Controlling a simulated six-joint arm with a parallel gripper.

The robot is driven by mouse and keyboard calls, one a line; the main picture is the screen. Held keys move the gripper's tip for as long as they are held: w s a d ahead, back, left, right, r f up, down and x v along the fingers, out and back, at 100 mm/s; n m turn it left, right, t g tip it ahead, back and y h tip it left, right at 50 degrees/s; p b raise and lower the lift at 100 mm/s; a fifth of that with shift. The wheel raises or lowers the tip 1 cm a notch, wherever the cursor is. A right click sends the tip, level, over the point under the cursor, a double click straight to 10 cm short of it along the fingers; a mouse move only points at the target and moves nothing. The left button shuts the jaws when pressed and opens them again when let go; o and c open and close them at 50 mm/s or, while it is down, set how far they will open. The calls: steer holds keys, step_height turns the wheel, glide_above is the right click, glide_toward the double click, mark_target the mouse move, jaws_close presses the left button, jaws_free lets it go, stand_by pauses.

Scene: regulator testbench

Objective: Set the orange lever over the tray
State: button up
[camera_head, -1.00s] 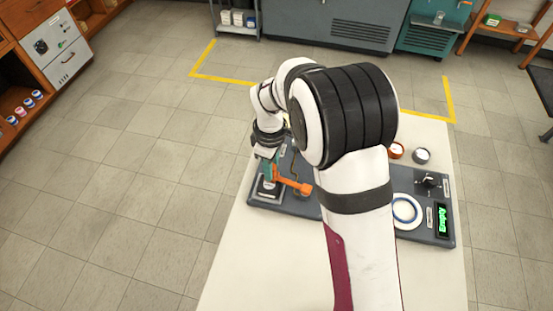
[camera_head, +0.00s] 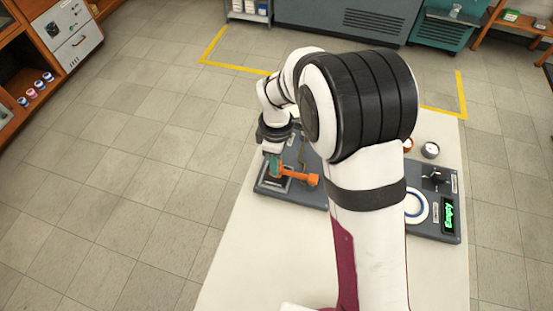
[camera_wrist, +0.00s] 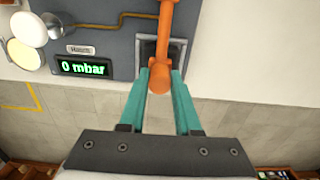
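The orange lever (camera_head: 298,177) stands on the left end of the dark grey bench panel. Its free end reaches left to my gripper (camera_head: 273,170). In the wrist view the lever (camera_wrist: 170,40) runs down from the top edge, and its rounded end sits between the teal fingertips of my gripper (camera_wrist: 160,76), with no clear gap at either side. A dark framed square (camera_wrist: 146,48), perhaps the tray, lies under the lever's end; it also shows in the head view (camera_head: 267,186), partly hidden by my gripper.
A green display reads "Empty" (camera_head: 450,215) at the panel's right, near a black knob (camera_head: 436,176) and a white round plate (camera_head: 416,206). Another display reads "0 mbar" (camera_wrist: 82,68). The white table (camera_head: 240,270) is bare in front.

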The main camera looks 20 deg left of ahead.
steer(key=o, duration=0.4)
steer(key=shift+o, duration=0.2)
step_height(320, 180, up, 16)
steer(key=shift+d, duration=0.1)
steer(key=s+d+r+m, duration=0.2)
steer(key=s+d+m, duration=0.3)
steer(key=d+m, duration=0.25)
steer(key=s+d+f+m+y, duration=0.1)
steer(key=s+d+m, duration=0.4)
steer(key=s+m, duration=0.3)
steer(key=s+d+f+m, duration=0.2)
steer(key=s+d+m, duration=0.3)
steer(key=s+m, duration=0.3)
steer(key=shift+s+d+f+y, duration=0.25)
steer(key=shift+s+y, duration=0.15)
steer(key=shift+s, duration=0.15)
